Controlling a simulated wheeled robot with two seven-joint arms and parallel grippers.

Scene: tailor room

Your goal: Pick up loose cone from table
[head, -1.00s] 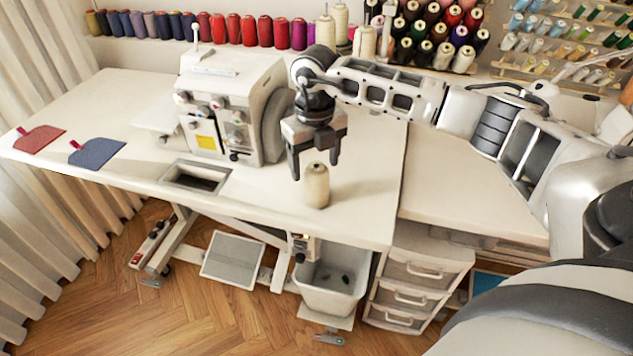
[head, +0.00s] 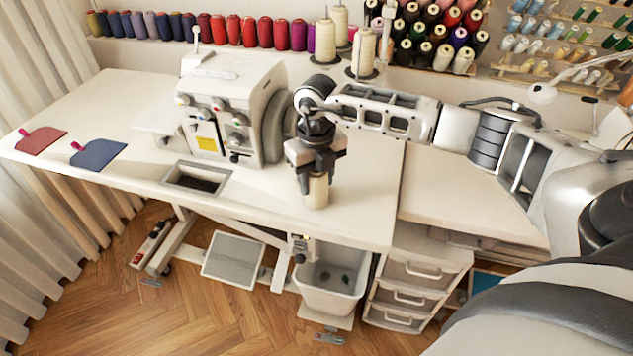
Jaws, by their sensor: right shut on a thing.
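The loose cone (head: 316,192) is a cream thread cone standing upright on the white table (head: 365,205), right of the sewing machine, near the front edge. My right gripper (head: 316,172) points down from above and is shut on the cone's upper part. The fingers hide the top of the cone; its lower part shows and appears to be at the tabletop. My left gripper is not in view.
The white sewing machine (head: 232,108) stands close on the left. A recessed opening (head: 196,180) lies in the table. Cream cones (head: 363,52) stand on a holder behind my arm. A red fabric piece (head: 41,140) and a blue one (head: 98,153) lie at left. Table room at front right is clear.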

